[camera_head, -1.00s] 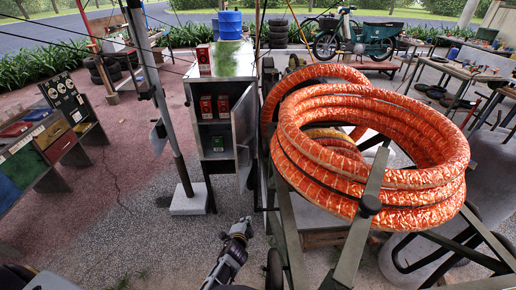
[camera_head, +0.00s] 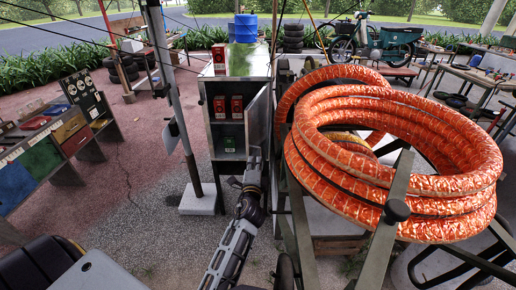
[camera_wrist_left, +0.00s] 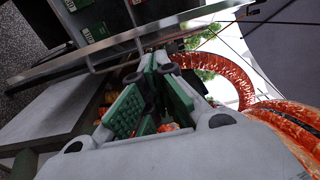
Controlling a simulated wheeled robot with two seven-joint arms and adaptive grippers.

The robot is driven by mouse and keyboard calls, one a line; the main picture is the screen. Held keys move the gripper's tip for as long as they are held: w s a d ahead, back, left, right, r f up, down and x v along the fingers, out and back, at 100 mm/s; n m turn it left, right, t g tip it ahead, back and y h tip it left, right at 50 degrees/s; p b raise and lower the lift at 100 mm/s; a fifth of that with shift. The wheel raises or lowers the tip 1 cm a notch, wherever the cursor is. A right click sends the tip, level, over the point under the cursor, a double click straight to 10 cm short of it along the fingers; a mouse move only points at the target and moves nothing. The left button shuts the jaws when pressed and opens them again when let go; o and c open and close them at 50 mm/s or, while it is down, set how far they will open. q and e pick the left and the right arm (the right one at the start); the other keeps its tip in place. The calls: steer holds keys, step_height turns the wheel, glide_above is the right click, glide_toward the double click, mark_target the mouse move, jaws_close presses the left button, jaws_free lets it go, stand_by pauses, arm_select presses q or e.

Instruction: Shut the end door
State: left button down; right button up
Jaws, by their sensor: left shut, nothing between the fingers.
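The end door (camera_head: 258,122) is a grey metal panel on the right side of a metal cabinet (camera_head: 220,88). It stands open, swung out towards me. Red boxes (camera_head: 237,106) and a green one show on shelves inside. My left gripper (camera_head: 255,156) is shut and empty, close to the door's lower part; I cannot tell whether it touches. In the left wrist view, the green-padded fingers (camera_wrist_left: 156,66) are together beside a metal edge with a bar-like handle (camera_wrist_left: 116,54). Green boxes (camera_wrist_left: 94,32) show beyond it. My right gripper is not in view.
Coiled orange hose (camera_head: 390,150) on a dark frame fills the space right of the door. A grey post on a concrete block (camera_head: 200,199) stands left of the cabinet. A blue drum (camera_head: 246,28) stands behind the cabinet top.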

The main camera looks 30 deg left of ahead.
arm_select(q)
steer(key=shift+w, duration=0.2)
steer(key=x, duration=0.9)
steer(key=shift+w+a, duration=0.15)
steer(key=shift+w, duration=0.1)
stand_by(0.4)
stand_by(0.3)
steer(key=shift+a+p, duration=0.25)
steer(key=shift+p, duration=0.1)
